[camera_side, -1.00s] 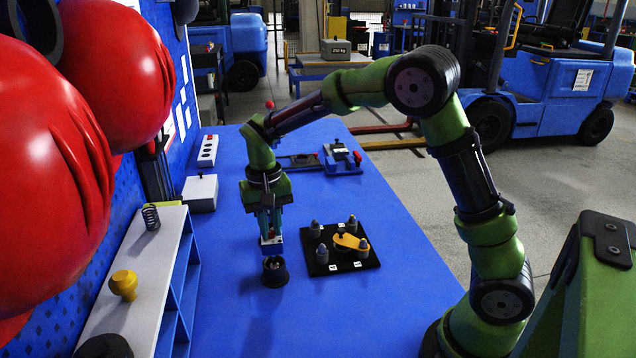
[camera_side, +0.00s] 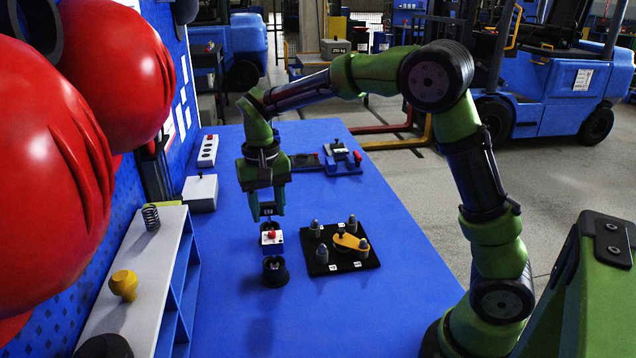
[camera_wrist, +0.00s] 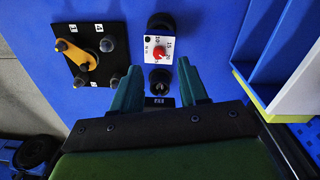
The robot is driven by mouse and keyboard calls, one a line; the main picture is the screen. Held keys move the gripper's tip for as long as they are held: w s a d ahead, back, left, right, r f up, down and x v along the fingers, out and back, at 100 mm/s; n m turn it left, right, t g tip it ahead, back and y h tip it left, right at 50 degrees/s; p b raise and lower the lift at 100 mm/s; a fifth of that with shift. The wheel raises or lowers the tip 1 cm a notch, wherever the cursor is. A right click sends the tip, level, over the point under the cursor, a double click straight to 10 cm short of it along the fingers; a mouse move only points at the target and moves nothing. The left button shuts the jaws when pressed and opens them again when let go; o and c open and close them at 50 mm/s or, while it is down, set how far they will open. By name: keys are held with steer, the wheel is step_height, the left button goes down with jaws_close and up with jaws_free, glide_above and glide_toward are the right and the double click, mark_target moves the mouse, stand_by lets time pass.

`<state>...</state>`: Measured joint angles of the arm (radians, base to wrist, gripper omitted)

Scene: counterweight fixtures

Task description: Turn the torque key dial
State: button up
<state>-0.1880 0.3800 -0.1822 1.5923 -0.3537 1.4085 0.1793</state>
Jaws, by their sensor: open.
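The torque key dial is a small white plate with a red knob (camera_side: 271,236); it sits between two black round holders on the blue table. In the wrist view the dial plate (camera_wrist: 148,48) shows the numbers 10, 15 and 20 around the knob. The near holder (camera_side: 275,272) is in front of the plate; the far holder (camera_wrist: 159,82) is behind it. My gripper (camera_side: 266,212) points down above the far holder and dial, apart from them. In the wrist view its two teal fingers are spread and empty.
A black plate (camera_side: 318,263) with several grey posts and a yellow lever (camera_side: 347,241) lies just right of the dial. A shelf (camera_side: 126,285) with a spring and a yellow knob stands left. A white box (camera_side: 200,192) is behind left. The table's front is clear.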

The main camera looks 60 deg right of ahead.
mark_target(271, 234)
step_height(271, 234, up, 12)
steer(key=shift+a, duration=0.15)
steer(key=shift+w, duration=0.1)
steer(key=s+f+n+t+y, duration=0.1)
steer(key=s+f+t, duration=0.1)
steer(key=s, duration=0.8)
steer(key=s+a+f+n+t+y, duration=0.1)
steer(key=s+t, duration=0.4)
steer(key=s, duration=0.5)
steer(key=shift+a+f+n, duration=0.2)
steer(key=shift+f+n, duration=0.1)
steer(key=shift+f, duration=0.45)
